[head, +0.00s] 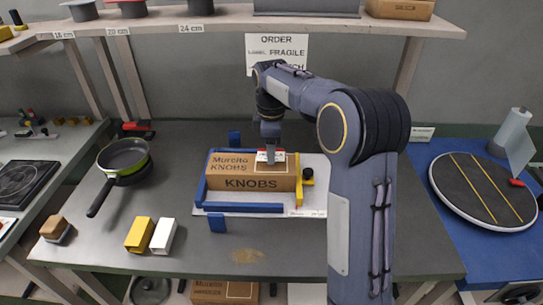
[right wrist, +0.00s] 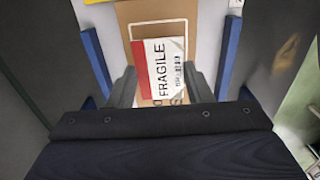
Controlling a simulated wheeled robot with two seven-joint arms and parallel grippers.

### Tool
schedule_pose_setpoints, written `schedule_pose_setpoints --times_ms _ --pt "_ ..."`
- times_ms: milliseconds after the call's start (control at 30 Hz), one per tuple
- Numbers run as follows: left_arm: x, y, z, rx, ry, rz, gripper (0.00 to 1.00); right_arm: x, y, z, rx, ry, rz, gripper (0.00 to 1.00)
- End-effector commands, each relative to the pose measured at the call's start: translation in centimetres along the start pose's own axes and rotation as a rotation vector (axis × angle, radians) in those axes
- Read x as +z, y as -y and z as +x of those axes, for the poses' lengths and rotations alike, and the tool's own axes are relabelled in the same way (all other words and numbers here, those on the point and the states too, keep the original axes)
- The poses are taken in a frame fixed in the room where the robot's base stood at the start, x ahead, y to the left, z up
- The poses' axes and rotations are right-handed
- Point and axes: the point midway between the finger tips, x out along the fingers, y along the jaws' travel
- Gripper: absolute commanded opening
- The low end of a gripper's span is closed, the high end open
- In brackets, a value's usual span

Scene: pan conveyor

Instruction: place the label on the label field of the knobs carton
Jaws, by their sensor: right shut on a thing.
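The brown knobs carton (head: 228,170) lies in a blue-railed frame (head: 200,190) on the bench. It also shows in the wrist view (right wrist: 140,12). My right gripper (head: 269,150) is over the carton's right part, shut on the red and white FRAGILE label (head: 268,157). In the wrist view the label (right wrist: 160,65) sits between the fingertips (right wrist: 160,88), over the white-outlined label field (right wrist: 187,30), part of whose outline shows around it. Whether the label touches the carton I cannot tell. My left gripper is not in view.
A yellow bar and black knob (head: 308,176) are at the frame's right side. A pan (head: 122,155), a yellow block (head: 140,234) and a white block (head: 162,236) stand left. A round turntable (head: 480,190) is at right. A shelf (head: 230,20) crosses above.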

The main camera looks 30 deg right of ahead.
Motion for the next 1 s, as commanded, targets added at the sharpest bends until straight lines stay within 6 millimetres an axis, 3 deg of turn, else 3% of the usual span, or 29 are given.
schedule_pose_setpoints --times_ms 167,933,967,1000 --pt "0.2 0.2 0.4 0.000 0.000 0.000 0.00 0.0 0.2 2.8 -0.004 0.000 0.000 0.25" --pt "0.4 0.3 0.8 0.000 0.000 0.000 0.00 0.2 0.3 4.6 -0.010 0.005 0.002 0.25" --pt "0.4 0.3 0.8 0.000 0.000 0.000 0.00 0.2 0.3 4.6 -0.010 0.005 0.003 0.49" --pt "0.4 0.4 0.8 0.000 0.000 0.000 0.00 0.2 0.3 4.7 -0.011 0.005 0.003 0.55"
